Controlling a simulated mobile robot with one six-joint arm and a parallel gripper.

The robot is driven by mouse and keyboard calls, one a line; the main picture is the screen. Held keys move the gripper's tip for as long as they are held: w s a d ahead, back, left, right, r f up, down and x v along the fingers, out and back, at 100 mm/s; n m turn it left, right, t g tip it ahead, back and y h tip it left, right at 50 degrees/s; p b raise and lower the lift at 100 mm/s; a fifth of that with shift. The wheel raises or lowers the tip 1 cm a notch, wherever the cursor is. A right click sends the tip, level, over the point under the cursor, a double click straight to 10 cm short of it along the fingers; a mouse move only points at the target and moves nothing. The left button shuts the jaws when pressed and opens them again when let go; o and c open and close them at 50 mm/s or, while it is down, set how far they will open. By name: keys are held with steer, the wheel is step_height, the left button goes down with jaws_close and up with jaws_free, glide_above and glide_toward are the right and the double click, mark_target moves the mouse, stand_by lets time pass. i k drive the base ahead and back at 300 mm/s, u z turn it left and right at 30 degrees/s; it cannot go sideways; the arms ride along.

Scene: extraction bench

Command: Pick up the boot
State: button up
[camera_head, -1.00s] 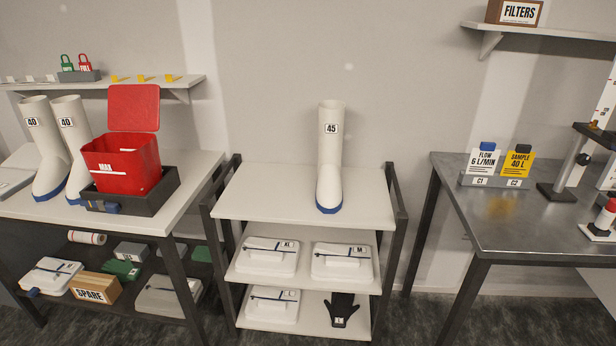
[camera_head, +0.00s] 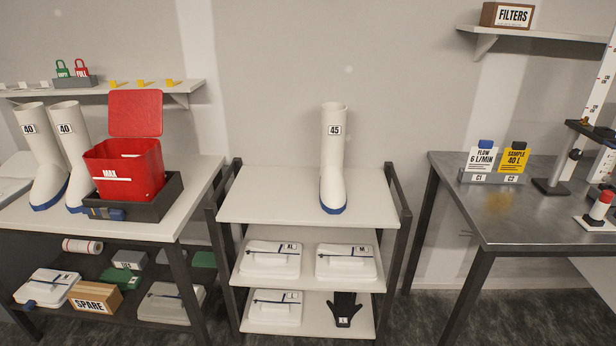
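A single white boot (camera_head: 333,160) with a blue sole and a "45" label stands upright on the top shelf of the white rack (camera_head: 265,200), right of its middle. Two more white boots with "40" labels, a left one (camera_head: 40,160) and a right one (camera_head: 72,150), stand side by side on the left bench, partly behind the red bin's tray. My gripper is not in view.
An open red bin (camera_head: 127,172) sits in a dark tray (camera_head: 150,210) on the left bench (camera_head: 190,190). A metal table (camera_head: 530,220) with cards and a stand is on the right. Dark posts flank the rack; its top is otherwise clear. Folded white packs lie below.

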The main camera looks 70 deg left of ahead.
mark_target(332, 191)
steer(key=u, duration=0.55)
steer(key=k, duration=0.3)
steer(key=u, duration=2.8)
steer(key=k, duration=0.7)
steer(key=z, duration=0.25)
steer(key=i, duration=0.7)
steer(key=z, duration=0.15)
